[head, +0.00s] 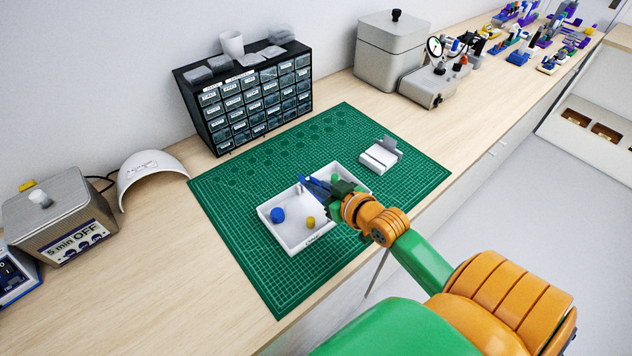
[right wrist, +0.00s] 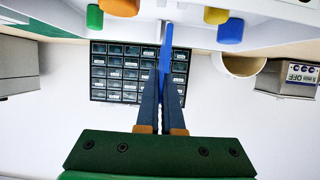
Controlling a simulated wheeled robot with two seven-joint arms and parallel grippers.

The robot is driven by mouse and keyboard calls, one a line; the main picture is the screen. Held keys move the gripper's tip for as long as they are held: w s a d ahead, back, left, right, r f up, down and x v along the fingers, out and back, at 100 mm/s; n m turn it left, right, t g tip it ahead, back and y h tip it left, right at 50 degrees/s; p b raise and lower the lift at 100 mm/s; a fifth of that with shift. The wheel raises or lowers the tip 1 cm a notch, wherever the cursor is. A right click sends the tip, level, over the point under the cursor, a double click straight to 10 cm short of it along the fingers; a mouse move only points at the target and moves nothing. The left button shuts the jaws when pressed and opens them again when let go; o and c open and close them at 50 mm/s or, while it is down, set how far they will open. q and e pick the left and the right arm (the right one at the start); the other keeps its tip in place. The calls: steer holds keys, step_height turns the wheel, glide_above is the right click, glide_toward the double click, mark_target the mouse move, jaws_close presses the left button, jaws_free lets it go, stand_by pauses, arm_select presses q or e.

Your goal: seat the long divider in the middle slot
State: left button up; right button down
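The white tray (head: 276,237) lies on the green mat and shows upside down along the top of the right wrist view (right wrist: 275,10). My right gripper (head: 322,188) is over the far part of the tray. Its two dark fingers (right wrist: 161,85) are close together on a thin blue strip, which looks like the long divider (right wrist: 166,48). The strip's far end reaches the tray in the right wrist view. The middle slot cannot be made out, and I cannot tell whether the divider is in it. My left gripper is not in view.
The tray holds a blue piece (head: 278,215), a yellow piece (head: 310,222) and a green piece (right wrist: 94,17); an orange one (right wrist: 119,6) shows by wrist. A white holder (head: 379,156) stands right of the tray. A drawer cabinet (head: 250,105) stands behind the mat (head: 235,205).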

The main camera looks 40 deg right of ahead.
mark_target(316, 197)
steer(key=shift+f+b, duration=1.4)
steer(key=shift+f, duration=0.7)
steer(key=c, duration=1)
jaws_free()
steer(key=v, duration=0.7)
steer(key=shift+s+r, duration=0.1)
